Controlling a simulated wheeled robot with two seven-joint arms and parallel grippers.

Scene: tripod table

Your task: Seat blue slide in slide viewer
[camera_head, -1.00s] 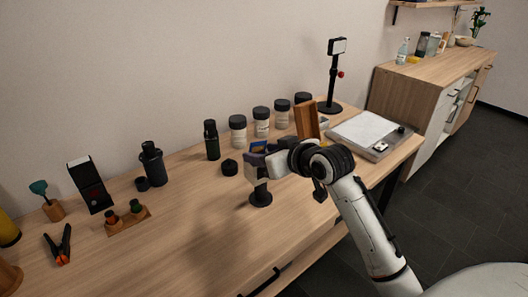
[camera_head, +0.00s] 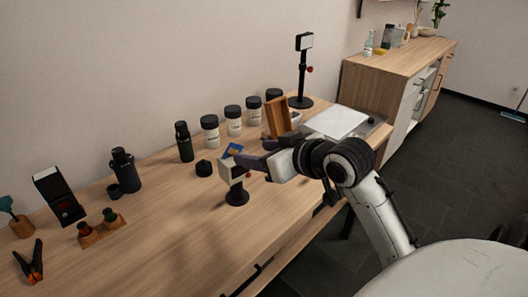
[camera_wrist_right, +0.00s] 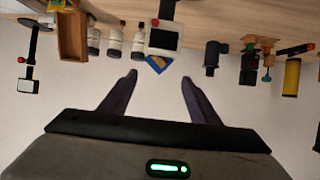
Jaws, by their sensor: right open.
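The slide viewer (camera_head: 236,172), a pale box with a dark frame on a black round-footed stand, stands upright near the table's front edge. In the right wrist view, which is upside down, the viewer (camera_wrist_right: 164,38) is at top centre. The blue slide (camera_head: 233,150), with an orange-yellow mark, shows at the viewer's top edge, tilted. It also shows beside the viewer in the wrist view (camera_wrist_right: 157,64); I cannot tell how far it is inside. My right gripper (camera_head: 246,163) is just right of the viewer, open and empty; its fingers (camera_wrist_right: 158,78) are apart, pointing towards the slide. My left gripper is out of view.
A row of labelled jars (camera_head: 210,131), a wooden rack (camera_head: 277,117) and a light panel (camera_head: 336,122) are behind. A dark bottle (camera_head: 184,141) and black cap (camera_head: 204,168) stand left of the viewer. The table's front middle is clear.

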